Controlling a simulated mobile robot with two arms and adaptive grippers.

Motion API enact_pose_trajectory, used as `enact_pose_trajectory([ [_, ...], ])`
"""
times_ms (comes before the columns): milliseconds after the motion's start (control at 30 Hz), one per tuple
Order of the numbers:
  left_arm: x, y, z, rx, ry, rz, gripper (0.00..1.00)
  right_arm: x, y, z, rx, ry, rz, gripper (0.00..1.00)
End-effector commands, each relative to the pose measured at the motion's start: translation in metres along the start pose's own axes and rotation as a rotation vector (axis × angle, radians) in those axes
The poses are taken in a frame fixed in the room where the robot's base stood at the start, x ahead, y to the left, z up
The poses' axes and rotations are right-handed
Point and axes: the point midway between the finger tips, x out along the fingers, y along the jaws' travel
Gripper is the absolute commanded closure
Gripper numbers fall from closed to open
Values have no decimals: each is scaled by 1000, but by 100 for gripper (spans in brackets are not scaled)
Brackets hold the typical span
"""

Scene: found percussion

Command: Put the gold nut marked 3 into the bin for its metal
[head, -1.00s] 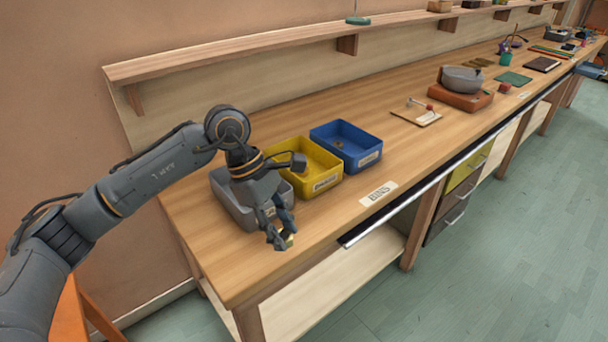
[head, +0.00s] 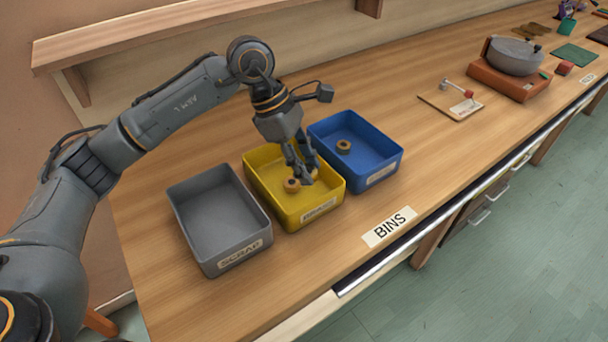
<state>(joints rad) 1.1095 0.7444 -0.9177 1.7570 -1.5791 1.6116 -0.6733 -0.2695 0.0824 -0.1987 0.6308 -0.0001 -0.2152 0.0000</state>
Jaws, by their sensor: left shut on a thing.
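My left gripper (head: 306,178) points down over the yellow bin (head: 259,192), its fingertips down near the bin's inside. It is shut on a gold nut (head: 314,173), mostly hidden by the fingers; no number can be read on it. Another gold-brown nut (head: 292,186) shows just left of the fingertips, seemingly on the yellow bin's floor. The yellow bin's label seems to read BRASS. The blue bin (head: 383,165) to its right holds a darker gold nut (head: 343,147); its label is too small to read. The grey bin (head: 217,222), labelled SCRAP, is empty. My right gripper is not in view.
A BINS label (head: 389,227) lies on the bench (head: 330,285) in front of the bins. A small board (head: 451,103) with a red-ended piece and a grey bowl (head: 513,57) on an orange-brown block stand farther right. A wall shelf (head: 150,27) runs behind.

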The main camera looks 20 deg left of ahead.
Motion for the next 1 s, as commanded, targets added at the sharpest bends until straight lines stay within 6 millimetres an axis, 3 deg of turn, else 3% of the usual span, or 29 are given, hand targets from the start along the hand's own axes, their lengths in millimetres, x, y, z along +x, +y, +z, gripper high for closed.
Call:
enact_pose_trajectory([
  [100,21,-1,-10,-3,0,-5,100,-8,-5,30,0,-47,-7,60],
  [267,38,0,-17,-2,0,-2,100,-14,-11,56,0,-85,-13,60],
  [367,44,0,-20,-2,0,-2,100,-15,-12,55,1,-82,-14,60],
  [633,73,-1,-33,-1,0,-2,100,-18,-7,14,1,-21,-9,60],
  [967,78,0,-35,0,0,0,100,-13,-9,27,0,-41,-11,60],
  [1000,76,0,-35,0,0,-1,61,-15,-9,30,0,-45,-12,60],
])
